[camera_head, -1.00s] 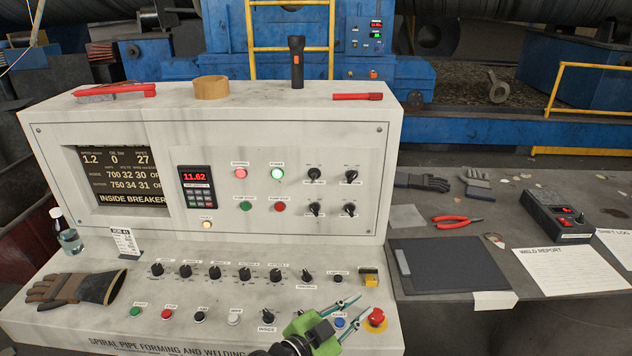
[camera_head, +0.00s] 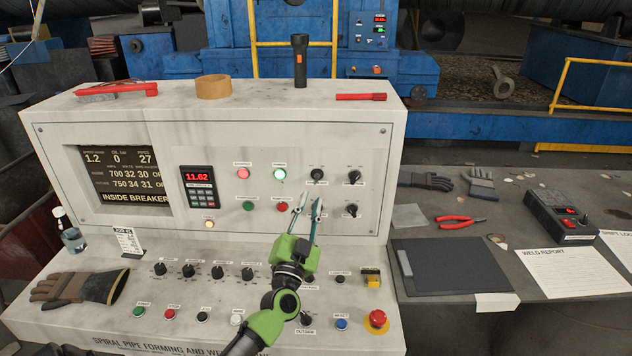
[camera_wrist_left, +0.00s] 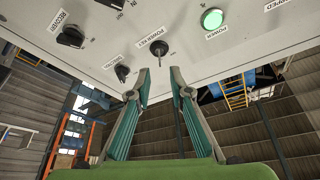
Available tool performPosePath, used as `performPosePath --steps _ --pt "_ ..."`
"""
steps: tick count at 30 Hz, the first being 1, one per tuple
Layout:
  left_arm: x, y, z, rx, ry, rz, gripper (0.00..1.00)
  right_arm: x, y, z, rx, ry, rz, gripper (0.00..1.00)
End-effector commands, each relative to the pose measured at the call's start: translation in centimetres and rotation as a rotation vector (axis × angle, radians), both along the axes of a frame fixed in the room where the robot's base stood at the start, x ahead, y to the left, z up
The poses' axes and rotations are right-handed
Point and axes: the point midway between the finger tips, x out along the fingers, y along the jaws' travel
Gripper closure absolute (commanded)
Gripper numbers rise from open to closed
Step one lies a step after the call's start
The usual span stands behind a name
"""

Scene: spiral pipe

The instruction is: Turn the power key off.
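The power key (camera_head: 317,174) is a dark key switch in the upper row of the upright panel, right of the lit green power lamp (camera_head: 279,174). In the left wrist view the key (camera_wrist_left: 158,47) shows beside its label, with a thin stem standing out. My left gripper (camera_head: 310,197) is just below the key in the head view. Its two teal fingers are apart, with nothing between them; in the left wrist view the gripper (camera_wrist_left: 159,74) points at the key, with a visible gap to it. My right gripper is out of view.
A red lamp (camera_head: 243,173) is at the left. The sloping desk below carries several knobs and a red emergency button (camera_head: 376,319). A flashlight (camera_head: 299,60) stands on top.

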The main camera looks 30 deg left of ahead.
Motion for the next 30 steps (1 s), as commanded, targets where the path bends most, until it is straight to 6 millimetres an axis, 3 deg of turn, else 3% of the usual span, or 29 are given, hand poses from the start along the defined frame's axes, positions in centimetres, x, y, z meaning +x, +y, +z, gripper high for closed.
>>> performPosePath --steps 6,12,23,26,30 --pt "3.9 1.4 1.6 0.002 0.000 0.000 0.81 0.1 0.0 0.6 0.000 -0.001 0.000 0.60" --pt "5.8 2.0 2.2 0.002 0.001 -0.002 0.81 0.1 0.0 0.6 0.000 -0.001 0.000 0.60" --pt "6.2 2.2 2.3 0.000 0.001 -0.002 0.81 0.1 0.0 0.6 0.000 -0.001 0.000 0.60" --pt "6.2 2.2 2.3 0.000 0.001 -0.002 1.00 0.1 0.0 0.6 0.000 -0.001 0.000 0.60" --pt "6.2 2.2 2.3 0.000 0.001 -0.002 1.00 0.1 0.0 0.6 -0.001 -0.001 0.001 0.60"
